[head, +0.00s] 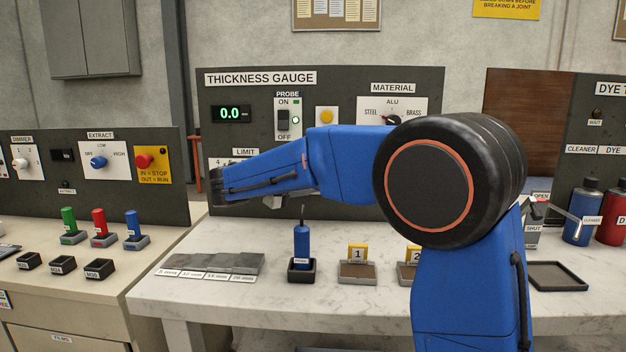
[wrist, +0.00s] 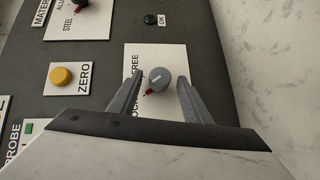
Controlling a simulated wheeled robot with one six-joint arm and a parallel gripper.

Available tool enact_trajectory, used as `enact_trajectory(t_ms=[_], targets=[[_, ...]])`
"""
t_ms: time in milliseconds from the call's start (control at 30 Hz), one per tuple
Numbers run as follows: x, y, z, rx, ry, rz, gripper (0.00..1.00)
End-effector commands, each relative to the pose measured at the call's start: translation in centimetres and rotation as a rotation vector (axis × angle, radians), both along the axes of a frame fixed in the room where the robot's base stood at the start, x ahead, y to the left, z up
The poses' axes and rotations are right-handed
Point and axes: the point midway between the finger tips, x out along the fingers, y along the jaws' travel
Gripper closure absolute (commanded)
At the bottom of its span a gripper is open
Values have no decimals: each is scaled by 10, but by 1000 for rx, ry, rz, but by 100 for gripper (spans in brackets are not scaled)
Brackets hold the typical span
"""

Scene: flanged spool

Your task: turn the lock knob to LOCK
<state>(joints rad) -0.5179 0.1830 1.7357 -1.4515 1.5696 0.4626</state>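The grey lock knob (wrist: 163,84) sits on a white plate (wrist: 138,56) on the dark panel in the wrist view. It has a short white line on its face and a small red mark at its lower-left edge. Lettering on the plate reads FREE toward the top and LOCK, partly covered, toward the bottom. My gripper (wrist: 160,77) is open, with one finger on each side of the knob and gaps visible; whether it touches is unclear. In the head view my gripper (head: 217,190) is at the thickness gauge panel's left part, and the knob cannot be made out.
The yellow ZERO button (wrist: 61,76) and a dark green OK lamp (wrist: 151,20) are near the knob. In the head view the blue probe (head: 302,245) stands upright in its holder below my arm, beside a grey stepped block (head: 212,262).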

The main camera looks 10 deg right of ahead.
Motion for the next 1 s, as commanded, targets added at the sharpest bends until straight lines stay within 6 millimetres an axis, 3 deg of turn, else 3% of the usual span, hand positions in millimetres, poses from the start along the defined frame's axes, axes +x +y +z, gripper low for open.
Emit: enact_trajectory(t_ms=[267,1000], targets=[[-7,15,2,0,-1,2,56],[-70,136,17,0,0,2,56]])
